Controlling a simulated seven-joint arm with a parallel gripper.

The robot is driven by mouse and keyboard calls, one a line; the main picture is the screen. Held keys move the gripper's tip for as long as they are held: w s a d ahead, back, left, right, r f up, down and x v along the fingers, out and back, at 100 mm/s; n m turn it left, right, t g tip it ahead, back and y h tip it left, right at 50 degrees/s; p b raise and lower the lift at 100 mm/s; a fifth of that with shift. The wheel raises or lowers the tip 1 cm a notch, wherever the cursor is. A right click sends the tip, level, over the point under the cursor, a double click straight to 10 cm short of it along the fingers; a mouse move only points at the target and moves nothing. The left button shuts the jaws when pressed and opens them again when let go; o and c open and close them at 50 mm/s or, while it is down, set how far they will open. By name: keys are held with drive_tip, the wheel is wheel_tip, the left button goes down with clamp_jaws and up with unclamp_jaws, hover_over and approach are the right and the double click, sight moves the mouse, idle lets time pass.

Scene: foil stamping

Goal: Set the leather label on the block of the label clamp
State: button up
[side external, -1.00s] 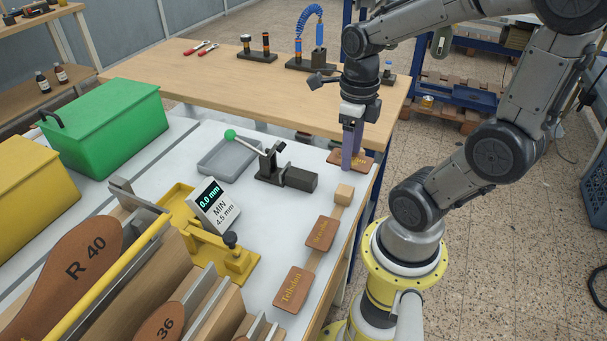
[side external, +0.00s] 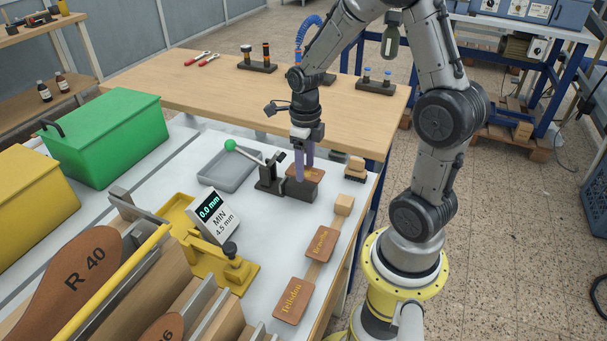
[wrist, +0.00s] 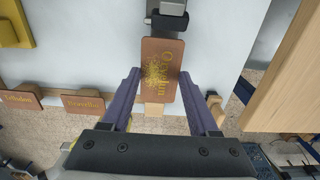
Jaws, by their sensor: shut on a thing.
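My gripper (side external: 304,166) is shut on a brown leather label (side external: 312,174) with gold lettering. In the wrist view the label (wrist: 160,60) lies between the two purple fingers (wrist: 160,76), held by its sides. The label clamp (side external: 268,176) is dark, with a lever ending in a green knob (side external: 231,145). Its dark block (side external: 300,190) is directly below the label. The label's far end reaches the dark clamp part (wrist: 168,25) in the wrist view. The label hides part of the block, and I cannot tell whether they touch.
A brush (side external: 355,169) stands right of the clamp. A grey tray (side external: 226,170) and a yellow gauge (side external: 225,262) are to the left.

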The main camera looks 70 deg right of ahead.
drive_tip(key=shift+w+d+f, duration=0.15)
drive_tip(key=shift+w+f, duration=0.1)
drive_tip(key=shift+f, duration=1.65)
drive_tip(key=shift+f, duration=0.15)
drive_tip(key=o, duration=1.3)
